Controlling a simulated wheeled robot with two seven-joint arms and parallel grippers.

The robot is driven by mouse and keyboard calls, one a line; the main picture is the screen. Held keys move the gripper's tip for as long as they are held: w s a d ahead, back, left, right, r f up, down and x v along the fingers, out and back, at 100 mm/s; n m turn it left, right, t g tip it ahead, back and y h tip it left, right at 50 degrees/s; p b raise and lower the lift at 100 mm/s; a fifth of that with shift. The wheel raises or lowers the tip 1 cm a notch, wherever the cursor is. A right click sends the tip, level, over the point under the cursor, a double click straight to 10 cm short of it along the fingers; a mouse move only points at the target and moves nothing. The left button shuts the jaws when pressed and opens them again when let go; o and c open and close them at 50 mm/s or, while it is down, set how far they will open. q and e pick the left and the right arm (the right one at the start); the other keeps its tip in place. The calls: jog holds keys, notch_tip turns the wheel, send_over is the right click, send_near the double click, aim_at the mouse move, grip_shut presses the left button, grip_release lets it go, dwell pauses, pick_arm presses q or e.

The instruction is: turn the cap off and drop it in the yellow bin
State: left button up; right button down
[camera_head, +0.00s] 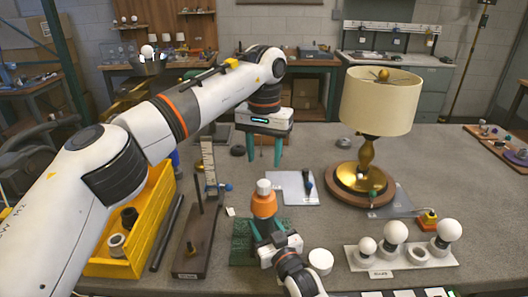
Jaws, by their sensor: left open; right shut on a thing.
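An orange bottle (264,207) with a white cap (264,187) on top stands upright over a dark green ribbed mat (242,246). My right gripper (267,225) comes from the near side and is shut on the orange bottle at its lower part; its fingers hide the bottle's base. My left gripper (264,157) points down, open and empty, above and beyond the cap and apart from it. The yellow bin (154,225) is at the left, partly hidden by my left arm. A dark part and a grey ring lie in it.
A lamp with a cream shade (381,102) stands to the right. A white tray of bulbs (401,257) is at the near right. A white disc (320,261) lies beside my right gripper. A dark stand with a post (197,240) is between bin and mat.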

aim_at(264, 183)
pick_arm(q)
jog(key=shift+f+m, duration=0.3)
jog(key=shift+f, duration=3.7)
pick_arm(e)
jog(key=shift+f, duration=0.1)
